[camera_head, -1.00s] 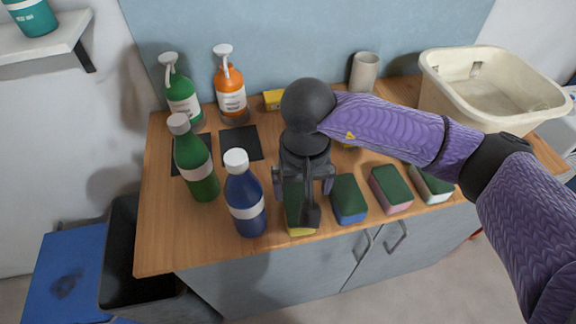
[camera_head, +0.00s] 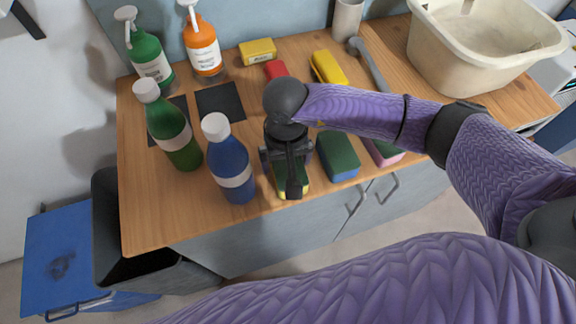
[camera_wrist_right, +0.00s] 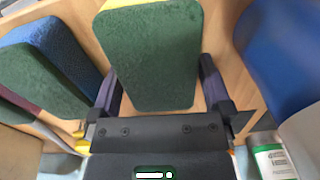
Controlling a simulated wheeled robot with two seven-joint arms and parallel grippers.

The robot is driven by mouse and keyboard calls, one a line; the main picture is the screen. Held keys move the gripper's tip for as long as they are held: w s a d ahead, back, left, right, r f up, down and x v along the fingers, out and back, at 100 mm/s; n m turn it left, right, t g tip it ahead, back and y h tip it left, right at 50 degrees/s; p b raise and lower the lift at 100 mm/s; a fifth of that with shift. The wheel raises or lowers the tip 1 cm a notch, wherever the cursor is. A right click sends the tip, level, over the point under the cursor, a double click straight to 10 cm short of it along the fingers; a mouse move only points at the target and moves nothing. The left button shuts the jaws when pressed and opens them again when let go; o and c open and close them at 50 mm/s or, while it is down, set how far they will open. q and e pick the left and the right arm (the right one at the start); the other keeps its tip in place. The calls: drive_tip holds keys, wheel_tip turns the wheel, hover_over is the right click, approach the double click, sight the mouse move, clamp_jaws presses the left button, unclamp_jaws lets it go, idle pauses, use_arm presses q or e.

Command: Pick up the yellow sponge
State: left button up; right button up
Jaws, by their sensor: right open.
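The yellow sponge (camera_head: 304,187) has a green top and lies near the counter's front edge. My right gripper (camera_head: 289,165) is over it and hides most of it in the head view. In the right wrist view the sponge's green face (camera_wrist_right: 150,58) fills the space between my open fingers, with a yellow edge at the top. One finger is on each side of it; I cannot tell whether either touches. My left gripper is not in view.
A blue bottle (camera_head: 231,165) stands close left of my gripper, with a green bottle (camera_head: 173,130) beyond. A blue-and-green sponge (camera_head: 338,155) and a pink-and-green sponge (camera_head: 383,152) lie to the right. A cream basin (camera_head: 480,62) is at the back right.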

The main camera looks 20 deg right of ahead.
drive_tip(key=c, duration=1)
wheel_tip(320, 180, up, 10)
drive_tip(key=shift+r+p, duration=0.1)
drive_tip(key=shift+p, duration=0.6)
